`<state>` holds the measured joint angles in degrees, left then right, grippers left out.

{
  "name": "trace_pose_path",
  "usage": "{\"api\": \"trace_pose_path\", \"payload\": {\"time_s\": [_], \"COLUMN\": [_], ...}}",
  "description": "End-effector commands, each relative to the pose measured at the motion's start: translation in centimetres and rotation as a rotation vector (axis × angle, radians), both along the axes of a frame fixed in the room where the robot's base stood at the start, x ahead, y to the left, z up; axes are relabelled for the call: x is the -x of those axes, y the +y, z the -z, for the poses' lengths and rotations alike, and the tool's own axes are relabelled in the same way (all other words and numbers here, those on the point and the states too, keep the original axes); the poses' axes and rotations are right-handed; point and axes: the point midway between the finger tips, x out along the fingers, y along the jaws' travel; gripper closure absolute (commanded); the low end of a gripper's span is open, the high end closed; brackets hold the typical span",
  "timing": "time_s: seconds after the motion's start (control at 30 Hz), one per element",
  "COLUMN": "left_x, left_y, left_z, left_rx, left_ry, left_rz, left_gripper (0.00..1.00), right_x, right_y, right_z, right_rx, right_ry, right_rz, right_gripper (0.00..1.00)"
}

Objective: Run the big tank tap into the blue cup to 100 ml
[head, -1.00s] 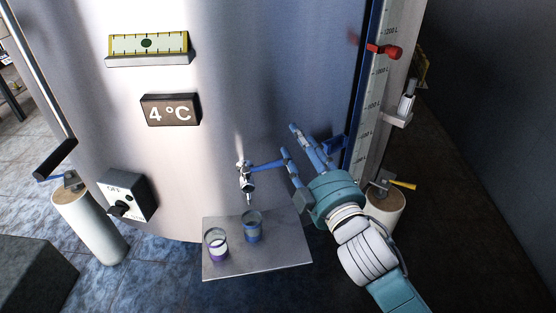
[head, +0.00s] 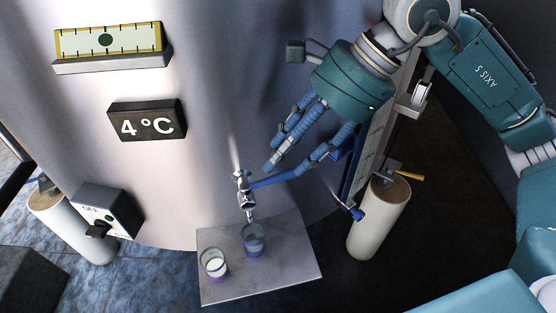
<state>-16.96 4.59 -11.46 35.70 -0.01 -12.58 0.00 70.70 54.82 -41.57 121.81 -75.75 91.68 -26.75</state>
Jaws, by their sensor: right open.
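The big tank tap (head: 244,192) is a small chrome tap on the front of the steel tank, with a blue lever (head: 266,182) pointing right. The blue cup (head: 253,242) stands upright on the grey shelf (head: 285,270), under the spout. I cannot make out a stream, and the level in the cup is too small to read. My right gripper (head: 288,166) comes down from the upper right, open, its blue fingers close to the lever's outer end. Whether they touch it I cannot tell. My left gripper is out of view.
A purple-marked cup (head: 213,264) with white in it stands left of the blue cup. A dial box (head: 106,212), a 4 °C display (head: 147,122) and a level gauge (head: 110,41) are on the tank. A pale leg (head: 379,221) stands at right.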

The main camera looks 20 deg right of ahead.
Motion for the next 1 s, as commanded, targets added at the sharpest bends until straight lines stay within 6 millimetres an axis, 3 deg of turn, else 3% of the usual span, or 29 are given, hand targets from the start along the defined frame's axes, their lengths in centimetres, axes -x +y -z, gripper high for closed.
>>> {"api": "trace_pose_path", "payload": {"time_s": [0.03, 0.1, 0.2, 0.73, 1.0], "left_x": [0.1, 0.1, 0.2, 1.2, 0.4], "left_y": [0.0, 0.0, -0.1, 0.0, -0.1], "left_z": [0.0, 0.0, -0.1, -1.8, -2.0], "left_rx": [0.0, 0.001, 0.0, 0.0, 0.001], "left_ry": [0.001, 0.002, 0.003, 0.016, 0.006], "left_rz": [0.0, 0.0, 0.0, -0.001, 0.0], "left_gripper": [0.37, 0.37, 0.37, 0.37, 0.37], "right_x": [-0.5, -0.8, -1.0, -2.4, -2.7], "right_y": [-1.8, -3.4, -4.2, -0.7, -0.1], "right_z": [-0.1, -0.1, 0.3, 8.1, 9.8], "right_rx": [0.06, 0.118, 0.15, 0.147, 0.147], "right_ry": [-0.022, -0.036, -0.041, -0.036, -0.04], "right_rz": [0.016, 0.031, 0.038, 0.035, 0.036], "right_gripper": [0.55, 0.55, 0.55, 0.55, 0.55]}}
